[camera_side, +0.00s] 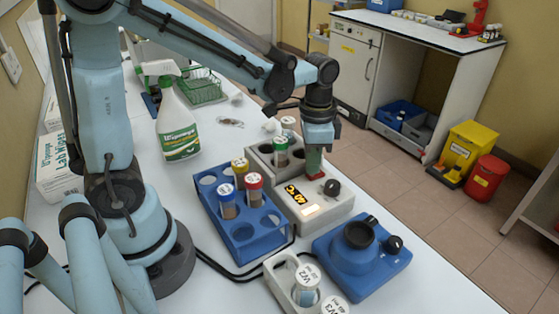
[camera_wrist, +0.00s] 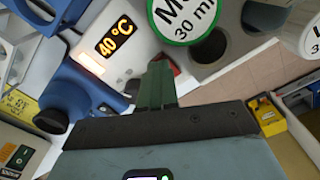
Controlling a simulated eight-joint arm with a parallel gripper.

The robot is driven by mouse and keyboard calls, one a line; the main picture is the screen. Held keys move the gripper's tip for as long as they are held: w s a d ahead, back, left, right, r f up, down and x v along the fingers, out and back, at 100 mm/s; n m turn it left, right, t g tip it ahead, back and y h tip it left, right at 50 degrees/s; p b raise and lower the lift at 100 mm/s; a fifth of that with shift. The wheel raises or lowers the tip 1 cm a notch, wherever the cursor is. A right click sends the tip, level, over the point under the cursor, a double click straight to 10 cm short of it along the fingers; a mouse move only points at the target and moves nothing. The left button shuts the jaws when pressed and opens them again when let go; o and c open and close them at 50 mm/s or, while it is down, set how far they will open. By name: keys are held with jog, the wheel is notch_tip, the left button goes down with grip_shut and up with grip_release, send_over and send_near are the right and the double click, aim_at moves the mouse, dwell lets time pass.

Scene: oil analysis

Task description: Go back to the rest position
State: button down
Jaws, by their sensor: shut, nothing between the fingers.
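My gripper (camera_side: 314,172) hangs pointing down over the grey heating block (camera_side: 318,207), beside its display and black knob. In the wrist view its green fingers (camera_wrist: 156,84) are together with nothing between them. They are close to the block's top; I cannot tell whether they touch it. The orange display (camera_wrist: 116,38) reads 40 °C. A vial with a green-ringed lid (camera_side: 281,147) stands in the block behind my gripper, and its lid fills the top of the wrist view (camera_wrist: 186,18).
A blue mixer (camera_side: 363,257) and a white holder with vials (camera_side: 281,283) stand in front. A spray bottle (camera_side: 177,125) and green rack (camera_side: 205,90) are behind. The table's right edge is nearby.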

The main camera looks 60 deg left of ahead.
jog(key=shift+f, duration=0.6)
jog(key=shift+r, duration=0.1)
notch_tip(320, 180, up, 9)
jog(key=s+t, duration=0.1)
jog(key=shift+a+r, duration=0.2)
jog(key=shift+a, duration=0.2)
dwell(1.5)
jog(key=shift+s, duration=0.1)
jog(key=w+r+m, duration=0.1)
jog(key=m, duration=0.3)
jog(key=w+r+m+g, duration=0.1)
jog(key=r+m, duration=0.1)
jog(key=m, duration=0.2)
jog(key=w+d+r+m+g, duration=0.1)
jog(key=m, duration=0.3)
jog(key=shift+w+r, duration=0.15)
jog(key=shift+r, duration=0.15)
